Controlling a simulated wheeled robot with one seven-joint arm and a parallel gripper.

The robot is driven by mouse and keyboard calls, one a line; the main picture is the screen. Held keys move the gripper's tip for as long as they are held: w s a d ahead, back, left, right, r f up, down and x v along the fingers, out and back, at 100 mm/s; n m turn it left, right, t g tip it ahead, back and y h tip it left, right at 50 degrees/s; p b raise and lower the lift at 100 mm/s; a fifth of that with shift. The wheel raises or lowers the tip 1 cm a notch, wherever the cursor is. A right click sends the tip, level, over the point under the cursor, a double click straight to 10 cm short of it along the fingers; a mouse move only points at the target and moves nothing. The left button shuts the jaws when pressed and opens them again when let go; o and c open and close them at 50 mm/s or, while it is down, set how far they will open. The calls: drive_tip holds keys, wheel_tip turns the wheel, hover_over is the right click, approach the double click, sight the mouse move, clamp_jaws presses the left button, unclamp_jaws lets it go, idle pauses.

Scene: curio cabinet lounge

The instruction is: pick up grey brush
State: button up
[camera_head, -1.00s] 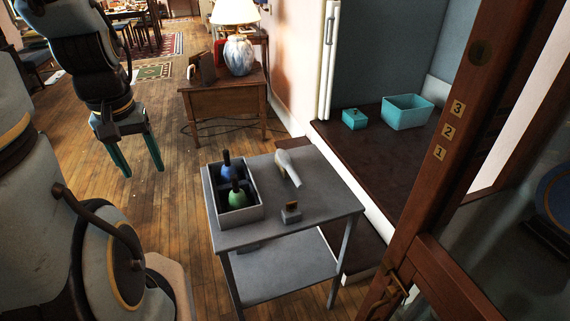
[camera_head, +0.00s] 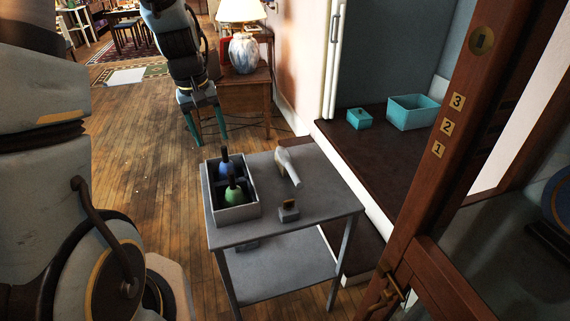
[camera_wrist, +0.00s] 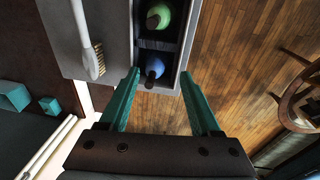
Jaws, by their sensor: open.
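The grey brush (camera_head: 288,168), long and pale, lies on the back half of the grey cart top. In the wrist view the brush (camera_wrist: 86,40) is at upper left, with tan bristles on its side near the end closest to my gripper. My gripper (camera_head: 206,138) is open and empty, beyond the cart's back left corner in the head view. In the wrist view its teal fingers (camera_wrist: 160,75) are spread, pointing toward the divided box, with the brush to their left. No finger appears to touch the brush.
A grey divided box (camera_head: 238,214) holds a blue and a green bell-shaped item with dark handles. A small grey block with a brown top (camera_head: 289,212) sits right of it. The cart (camera_head: 325,210) stands beside a dark ledge with teal boxes (camera_head: 413,113). A wooden cabinet with a lamp stands behind.

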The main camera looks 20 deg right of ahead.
drive_tip(key=g, duration=0.1)
approach(289, 164)
drive_tip(key=shift+h, duration=0.4)
wheel_tip(289, 164, down, 5)
drive_tip(key=shift+d+r, duration=0.15)
drive_tip(key=shift+s+d+f+p, duration=0.15)
drive_tip(key=shift+f+p, duration=0.25)
drive_tip(key=shift+f, duration=0.65)
drive_tip(key=shift+w+d+f+p, duration=0.15)
drive_tip(key=shift+f+p, duration=0.25)
drive_tip(key=shift+f, duration=0.65)
drive_tip(key=shift+s+d+f+p, duration=0.15)
drive_tip(key=shift+d+f+p, duration=0.2)
drive_tip(key=shift+f, duration=0.7)
drive_tip(key=shift+a, duration=0.1)
clamp_jaws()
